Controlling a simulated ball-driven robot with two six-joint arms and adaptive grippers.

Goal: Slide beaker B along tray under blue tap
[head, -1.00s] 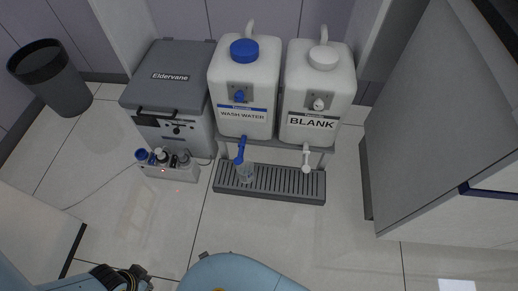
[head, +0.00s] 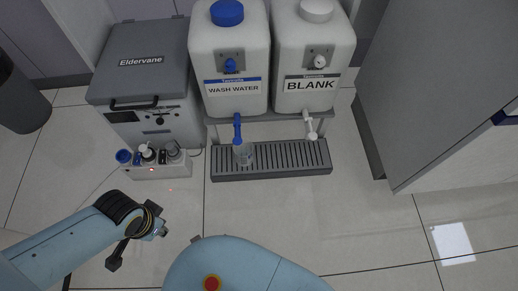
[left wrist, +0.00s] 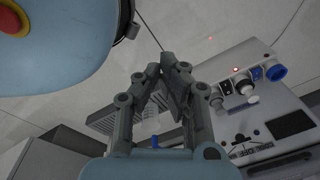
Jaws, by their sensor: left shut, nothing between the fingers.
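A clear beaker (head: 243,154) stands on the left part of the grey slotted tray (head: 297,171), below the blue tap (head: 237,128) of the WASH WATER container. The tap partly covers its rim; no letter on it is readable. In the left wrist view, a pale clear shape that looks like the beaker (left wrist: 151,127) shows behind the fingers, near the tray (left wrist: 104,121). My left gripper (left wrist: 168,62) is shut and empty, its fingertips together. In the head view my left arm ends at lower left, in front of the tray and apart from it. My right gripper is not in view.
The BLANK container (head: 313,62) has a white tap (head: 311,124) over the tray's right part. Floor in front is clear.

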